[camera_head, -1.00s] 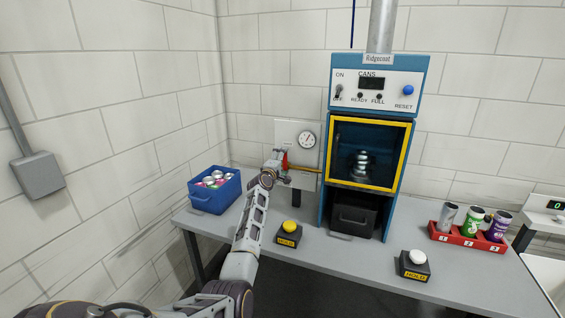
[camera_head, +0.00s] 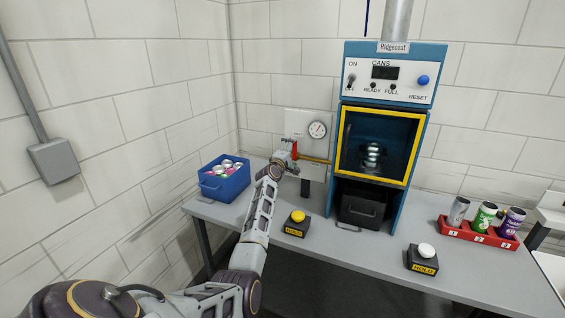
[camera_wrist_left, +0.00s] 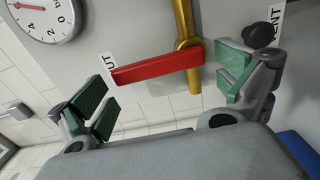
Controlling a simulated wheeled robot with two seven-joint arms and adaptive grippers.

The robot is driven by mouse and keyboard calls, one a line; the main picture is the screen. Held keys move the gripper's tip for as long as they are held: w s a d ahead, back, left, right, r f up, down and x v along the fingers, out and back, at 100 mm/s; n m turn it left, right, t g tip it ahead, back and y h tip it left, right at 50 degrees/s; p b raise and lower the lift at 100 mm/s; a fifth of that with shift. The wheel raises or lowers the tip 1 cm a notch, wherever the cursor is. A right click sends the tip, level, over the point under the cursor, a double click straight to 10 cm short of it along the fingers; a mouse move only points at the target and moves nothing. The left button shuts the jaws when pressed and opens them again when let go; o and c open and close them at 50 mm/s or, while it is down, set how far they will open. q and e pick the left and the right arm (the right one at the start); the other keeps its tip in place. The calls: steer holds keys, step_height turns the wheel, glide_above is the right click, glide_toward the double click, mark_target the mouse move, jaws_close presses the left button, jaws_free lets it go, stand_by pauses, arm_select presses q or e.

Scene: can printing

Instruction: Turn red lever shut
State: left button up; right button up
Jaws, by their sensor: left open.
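The red lever (camera_head: 294,150) sits on a brass pipe (camera_head: 315,159) at the wall panel, left of the blue machine. In the left wrist view the red lever (camera_wrist_left: 157,67) lies across the brass pipe (camera_wrist_left: 184,18), its free end beside a label ending in "UT". My left gripper (camera_head: 288,165) is at the lever in the head view. In the wrist view my left gripper (camera_wrist_left: 165,87) is open, its green-padded fingers on either side of the lever with nothing gripped. Contact with the lever cannot be told. My right gripper is out of view.
A pressure gauge (camera_head: 317,129) is above the pipe. A black knob (camera_wrist_left: 257,36) is near the right finger. A blue bin of cans (camera_head: 224,186) stands left of my arm. A yellow-button box (camera_head: 296,226) is right of it. The table front is mostly clear.

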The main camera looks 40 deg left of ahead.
arm_select(q)
steer(key=v, duration=1.1)
stand_by(0.6)
steer(key=shift+s+d, duration=0.1)
steer(key=shift+s, duration=0.05)
steer(key=shift+d, duration=0.1)
